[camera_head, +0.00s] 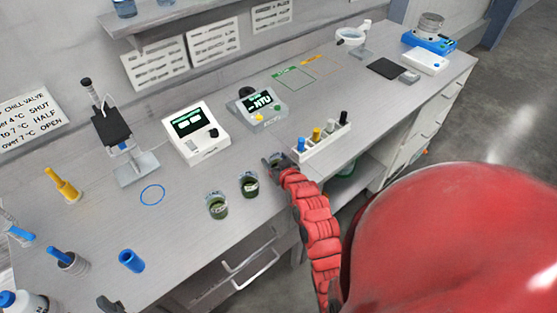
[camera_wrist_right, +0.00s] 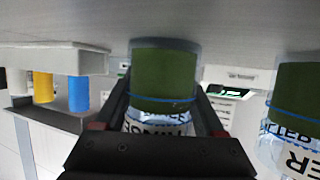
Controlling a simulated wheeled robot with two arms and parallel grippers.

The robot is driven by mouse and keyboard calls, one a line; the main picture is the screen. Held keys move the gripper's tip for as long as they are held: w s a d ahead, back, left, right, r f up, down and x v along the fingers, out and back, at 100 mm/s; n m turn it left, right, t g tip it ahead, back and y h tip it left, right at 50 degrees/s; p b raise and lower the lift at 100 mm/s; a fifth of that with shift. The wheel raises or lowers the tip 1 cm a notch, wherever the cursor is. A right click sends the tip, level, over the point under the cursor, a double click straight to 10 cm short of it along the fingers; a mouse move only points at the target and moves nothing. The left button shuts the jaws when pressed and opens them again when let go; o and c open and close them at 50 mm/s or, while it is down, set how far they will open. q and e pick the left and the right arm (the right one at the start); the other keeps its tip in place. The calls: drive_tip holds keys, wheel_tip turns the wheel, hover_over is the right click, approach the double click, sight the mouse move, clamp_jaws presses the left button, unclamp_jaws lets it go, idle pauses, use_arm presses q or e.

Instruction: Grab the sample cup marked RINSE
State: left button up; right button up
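Three clear cups with dark green contents stand in a row on the counter: a near cup (camera_head: 217,207), a middle cup (camera_head: 249,185) and a far cup (camera_head: 277,166). My right gripper (camera_head: 277,160) is at the far cup. In the right wrist view, the fingers lie on both sides of a green-filled cup (camera_wrist_right: 163,75); whether they press on it is unclear. A neighbouring cup (camera_wrist_right: 297,105) shows a label ending in "TER". A dark tip, probably my left gripper (camera_head: 110,303), shows at the bottom left; its state is unclear.
A white rack (camera_head: 321,143) with coloured pegs stands just right of the far cup. Two meters (camera_head: 196,133) (camera_head: 258,109) stand behind the cups. The counter's front edge is close to the cups.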

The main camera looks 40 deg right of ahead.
drive_tip(key=c, duration=0.8)
drive_tip(key=shift+r, duration=0.15)
